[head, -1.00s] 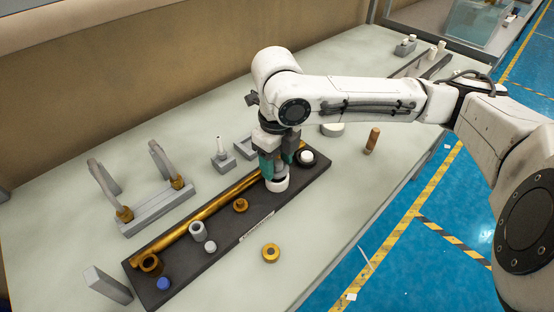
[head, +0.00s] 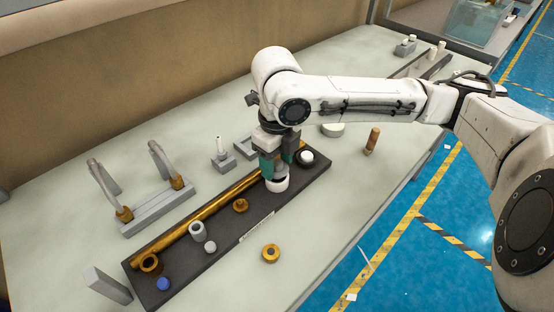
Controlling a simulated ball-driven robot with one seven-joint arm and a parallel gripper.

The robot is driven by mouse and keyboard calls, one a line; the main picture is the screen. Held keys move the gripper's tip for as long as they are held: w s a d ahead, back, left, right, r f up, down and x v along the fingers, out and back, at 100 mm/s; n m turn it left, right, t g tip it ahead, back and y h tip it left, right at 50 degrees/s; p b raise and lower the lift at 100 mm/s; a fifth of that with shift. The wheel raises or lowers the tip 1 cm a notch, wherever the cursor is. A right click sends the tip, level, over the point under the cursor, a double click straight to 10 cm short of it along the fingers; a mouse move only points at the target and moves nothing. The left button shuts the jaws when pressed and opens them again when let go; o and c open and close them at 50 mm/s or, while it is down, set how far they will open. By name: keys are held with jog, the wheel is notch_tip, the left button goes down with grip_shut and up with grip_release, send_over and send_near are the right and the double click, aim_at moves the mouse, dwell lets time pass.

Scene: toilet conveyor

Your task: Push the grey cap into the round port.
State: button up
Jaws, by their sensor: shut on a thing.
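My gripper (head: 279,172) points down over the right part of the dark board, its teal fingers shut on the small grey cap (head: 282,169). The cap is mostly hidden between the fingers. Directly below is a white round port (head: 277,186) standing on the board. The cap is at the port's top; whether it is seated inside cannot be told from this view.
The dark board (head: 235,238) also carries a long brass pipe (head: 205,211), brass fittings, a blue cap (head: 163,284) and white pieces. A brass ring (head: 271,253) lies in front on the table. A grey stand (head: 156,208) is behind left.

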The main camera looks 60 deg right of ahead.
aim_at(277, 162)
jog(key=shift+f+b, duration=0.8)
jog(key=shift+f, duration=0.2)
jog(key=o, duration=1.1)
jog(key=shift+r, duration=0.1)
jog(key=shift+r, duration=0.1)
notch_tip(277, 162, up, 11)
jog(key=shift+f+p, duration=0.2)
jog(key=shift+p, duration=0.4)
